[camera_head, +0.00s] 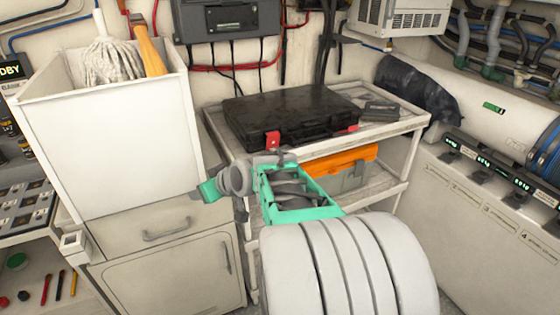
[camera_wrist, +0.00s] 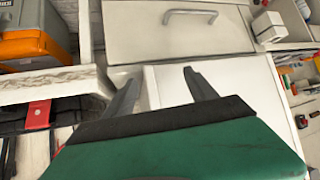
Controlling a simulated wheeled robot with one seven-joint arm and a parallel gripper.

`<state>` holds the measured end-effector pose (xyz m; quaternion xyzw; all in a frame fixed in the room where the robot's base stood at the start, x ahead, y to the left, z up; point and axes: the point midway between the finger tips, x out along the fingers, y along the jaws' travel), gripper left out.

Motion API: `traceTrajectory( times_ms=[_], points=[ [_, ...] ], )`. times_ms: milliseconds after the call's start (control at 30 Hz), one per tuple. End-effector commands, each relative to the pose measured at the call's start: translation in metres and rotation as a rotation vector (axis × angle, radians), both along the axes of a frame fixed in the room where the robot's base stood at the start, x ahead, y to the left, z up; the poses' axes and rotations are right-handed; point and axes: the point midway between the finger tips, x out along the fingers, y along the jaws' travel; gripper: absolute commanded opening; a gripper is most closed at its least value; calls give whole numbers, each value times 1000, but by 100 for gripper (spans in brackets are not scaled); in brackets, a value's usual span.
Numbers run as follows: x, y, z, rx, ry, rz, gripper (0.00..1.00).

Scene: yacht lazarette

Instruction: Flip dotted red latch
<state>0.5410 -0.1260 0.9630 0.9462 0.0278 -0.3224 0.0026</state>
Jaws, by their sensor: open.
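A black case (camera_head: 290,112) lies closed on the upper shelf of a cart. Its front edge carries two red latches, one at the left (camera_head: 272,139) and one at the right (camera_head: 351,129). Dots on either latch are too small to make out. A red latch (camera_wrist: 38,114) also shows at the left of the wrist view, apart from my fingers; I cannot tell which one it is. My gripper (camera_head: 199,194) is to the left of the case, in front of the cabinet. In the wrist view its two fingers (camera_wrist: 162,76) are spread and empty.
The cart's upper shelf (camera_head: 398,122) also holds a small dark box (camera_head: 382,110). An orange and grey toolbox (camera_head: 340,170) sits on the shelf below. A cabinet with a drawer (camera_head: 160,229) and a white bin (camera_head: 110,140) with a mop stand left.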

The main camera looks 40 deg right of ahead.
Motion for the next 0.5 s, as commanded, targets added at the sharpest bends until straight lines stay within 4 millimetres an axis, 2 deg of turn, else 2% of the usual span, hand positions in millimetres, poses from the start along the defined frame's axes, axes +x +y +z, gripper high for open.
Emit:
traceTrajectory(
  times_ms=[33,67,100,200,300,400,500],
  points=[
    [15,-57,-32,3,-119,-62,65],
    [20,-87,-31,-4,-200,-91,65],
    [22,-125,-29,-15,-300,-133,65],
    [8,-205,-19,-53,-501,-239,65],
    [-11,-251,-9,-83,-615,-311,65],
    [-14,-265,-1,-92,-655,-333,65],
    [1,-268,2,-93,-657,-330,65]
  ],
)
